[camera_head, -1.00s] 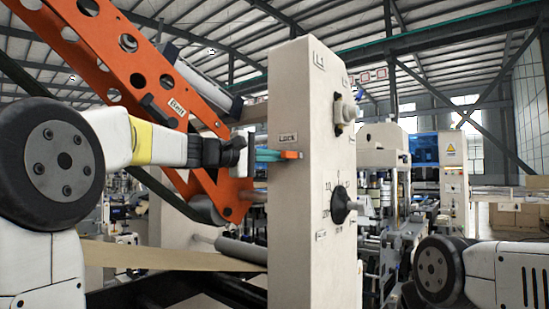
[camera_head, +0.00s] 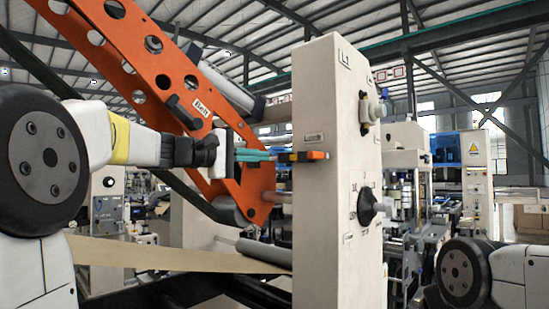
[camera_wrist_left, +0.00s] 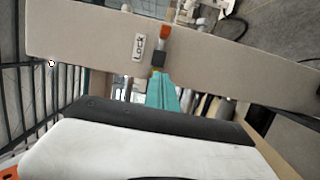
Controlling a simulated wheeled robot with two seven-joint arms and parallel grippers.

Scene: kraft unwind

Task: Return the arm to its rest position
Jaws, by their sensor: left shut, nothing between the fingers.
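My left gripper (camera_head: 262,155) reaches in from the left, its teal fingers shut with nothing between them. The tips point at the lock lever, a small handle with an orange end (camera_head: 314,155) and a dark base, on the cream post (camera_head: 335,220). In the head view the tips end just left of the dark base. The left wrist view shows the teal fingers (camera_wrist_left: 163,92) just below the lever's dark base (camera_wrist_left: 158,58), beside the "Lock" label (camera_wrist_left: 139,47); whether they touch is unclear. My right gripper is out of view; only part of the right arm shows at lower right.
An orange perforated arm (camera_head: 165,70) marked "Belt" slants down behind my left gripper. A brown paper web (camera_head: 150,255) and grey roller (camera_head: 262,252) lie below. A black knob (camera_head: 367,206) sits on the post's right face. More machinery stands behind at right.

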